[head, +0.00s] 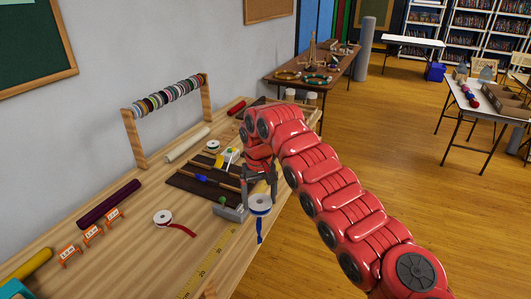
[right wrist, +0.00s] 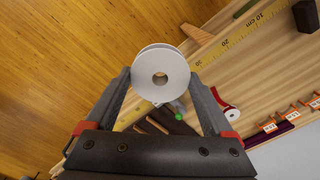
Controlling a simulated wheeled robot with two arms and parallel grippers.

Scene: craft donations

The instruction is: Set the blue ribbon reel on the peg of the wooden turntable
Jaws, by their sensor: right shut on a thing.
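My right gripper (head: 260,193) is shut on the blue ribbon reel (head: 260,205), a white-flanged spool with a blue ribbon tail (head: 260,231) hanging down. The reel appears held above the near right edge of the craft table. In the right wrist view the reel's white face and centre hole (right wrist: 160,88) show between the two fingers of the gripper (right wrist: 160,77). I cannot make out the wooden turntable or its peg for certain in either view; my right arm hides part of the table. My left gripper is not in view.
A grey block (head: 231,214) stands close beside the held reel. A red ribbon reel (head: 162,217), a dark board (head: 186,190), a yellow ruler (head: 208,262) and orange tags (head: 92,233) lie on the craft table (head: 140,255). A spool rack (head: 137,140) stands at the back.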

